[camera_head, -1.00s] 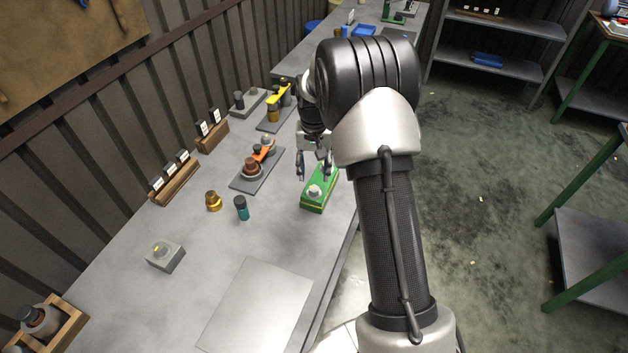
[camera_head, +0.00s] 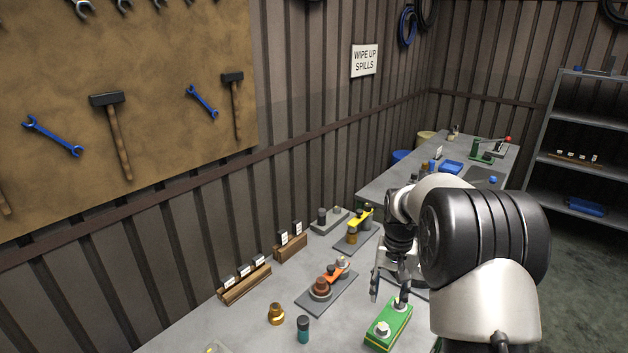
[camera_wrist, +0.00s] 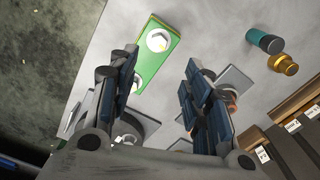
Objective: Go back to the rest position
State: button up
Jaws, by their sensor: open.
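My gripper (camera_head: 389,287) is open and empty above the workbench (camera_head: 245,330), near its right edge. Its two dark fingers stand apart in the wrist view (camera_wrist: 160,95). A green block (camera_head: 388,328) with a pale round fitting on top lies on the bench just below and in front of the gripper. In the wrist view the green block (camera_wrist: 172,52) shows beyond the left finger, which covers part of it. Nothing is held between the fingers.
A brass fitting (camera_head: 276,314) and a teal-black bottle (camera_head: 303,329) stand in front. Wooden label holders (camera_head: 245,285) line the wall.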

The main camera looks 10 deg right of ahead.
jog(key=s+a+r+n+t, duration=0.1)
jog(key=s+a+r, duration=0.3)
jog(key=s+r, duration=0.35)
jog(key=s+a+r+n+t, duration=0.1)
jog(key=s+a+r, duration=0.2)
jog(key=s+r, duration=0.5)
jog(key=s+a+n+t, duration=0.1)
jog(key=s+a, duration=0.1)
jog(key=s, duration=0.6)
jog(key=s+a+n+t, duration=0.1)
jog(key=s+a+n, duration=0.1)
jog(key=s, duration=0.7)
jog(key=shift+r+t, duration=0.25)
jog(key=shift+t, duration=0.05)
